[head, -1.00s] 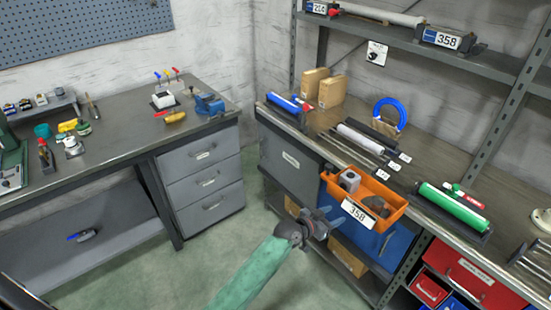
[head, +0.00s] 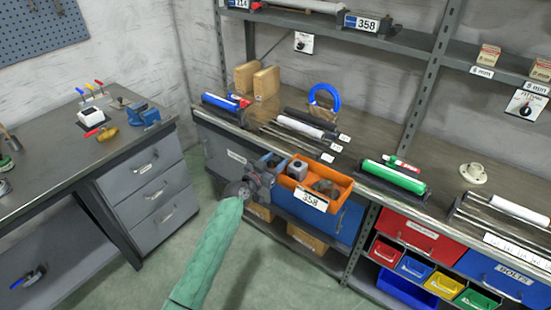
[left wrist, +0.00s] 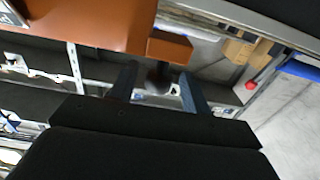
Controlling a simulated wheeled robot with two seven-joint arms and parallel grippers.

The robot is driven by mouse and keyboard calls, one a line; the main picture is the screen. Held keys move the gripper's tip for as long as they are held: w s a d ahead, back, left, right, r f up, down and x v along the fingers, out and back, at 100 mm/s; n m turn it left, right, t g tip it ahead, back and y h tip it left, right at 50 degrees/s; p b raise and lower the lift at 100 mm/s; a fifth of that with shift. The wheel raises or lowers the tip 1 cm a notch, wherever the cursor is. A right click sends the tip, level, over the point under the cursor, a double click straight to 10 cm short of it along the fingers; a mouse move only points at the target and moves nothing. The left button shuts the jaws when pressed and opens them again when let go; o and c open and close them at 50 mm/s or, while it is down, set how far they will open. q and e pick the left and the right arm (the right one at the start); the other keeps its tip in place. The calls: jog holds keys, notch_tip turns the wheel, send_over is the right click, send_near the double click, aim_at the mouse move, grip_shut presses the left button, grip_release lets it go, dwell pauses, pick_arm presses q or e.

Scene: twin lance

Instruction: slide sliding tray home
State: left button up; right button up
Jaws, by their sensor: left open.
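The orange tray (head: 340,202) carries a white 358 label and sticks out from the front of the right-hand bench. A grey block (head: 297,168) and a darker round part (head: 326,187) lie in it. My left gripper (head: 268,168) is beside the tray's left end, open. In the left wrist view the orange tray (left wrist: 95,25) fills the upper left, and an orange projection (left wrist: 170,47) shows just beyond the open fingers (left wrist: 160,88). Nothing is clearly gripped; I cannot tell whether the fingers touch the tray. My right gripper is not in view.
The bench top (head: 262,117) holds rollers, including a green one (head: 393,178), and a blue ring (head: 325,95). A blue drawer (head: 345,222) is below the tray. A grey drawer unit (head: 150,190) stands left, with open floor between.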

pick_arm(q)
jog(key=shift+w+d, duration=0.25)
jog(key=shift+w, duration=0.05)
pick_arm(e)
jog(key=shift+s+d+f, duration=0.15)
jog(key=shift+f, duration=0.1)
pick_arm(q)
jog(key=shift+c, duration=0.2)
grip_shut()
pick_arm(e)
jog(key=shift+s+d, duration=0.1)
pick_arm(q)
jog(key=shift+f, duration=0.1)
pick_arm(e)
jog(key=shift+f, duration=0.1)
